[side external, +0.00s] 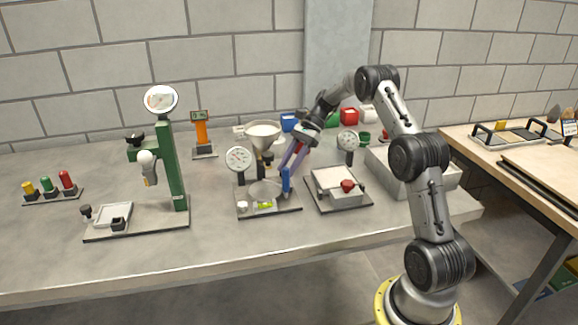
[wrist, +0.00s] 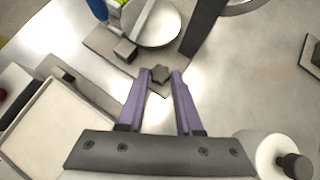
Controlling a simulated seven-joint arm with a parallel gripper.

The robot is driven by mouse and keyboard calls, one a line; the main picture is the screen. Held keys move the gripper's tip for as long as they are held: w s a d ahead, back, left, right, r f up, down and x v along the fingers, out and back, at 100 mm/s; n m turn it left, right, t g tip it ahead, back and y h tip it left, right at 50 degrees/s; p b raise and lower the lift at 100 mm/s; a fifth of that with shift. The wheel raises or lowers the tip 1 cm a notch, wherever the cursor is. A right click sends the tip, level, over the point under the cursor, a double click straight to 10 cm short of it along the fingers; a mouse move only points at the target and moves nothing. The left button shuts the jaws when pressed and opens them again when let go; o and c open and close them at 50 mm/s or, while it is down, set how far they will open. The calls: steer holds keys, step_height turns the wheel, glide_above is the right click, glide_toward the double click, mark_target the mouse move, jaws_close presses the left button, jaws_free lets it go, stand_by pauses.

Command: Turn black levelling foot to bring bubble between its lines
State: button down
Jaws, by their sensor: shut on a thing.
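The black levelling foot (wrist: 160,74) is a dark star-shaped knob at the corner of a grey plate in the wrist view. My gripper (wrist: 160,75), with two purple fingers, is shut on it, one finger on each side. In the side view my gripper (side external: 287,172) reaches down at the back right of the middle station's base plate (side external: 286,211); the foot is hidden there. A yellow-green level vial (side external: 265,205) lies at the plate's front, and its edge shows at the top of the wrist view (wrist: 121,3). The bubble and its lines are too small to make out.
A dial gauge (side external: 238,159), a funnel (side external: 262,131) and a blue post (side external: 286,180) crowd the gripper. A plate with a red knob (side external: 347,186) is close on the right. A green stand (side external: 173,165) is at left, with bare table between.

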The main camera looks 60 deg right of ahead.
stand_by(0.3)
steer(key=c, duration=0.6)
jaws_free()
steer(key=shift+r, duration=0.1)
steer(key=v, duration=1.3)
steer(key=shift+d+r, duration=0.25)
steer(key=shift+d, duration=0.05)
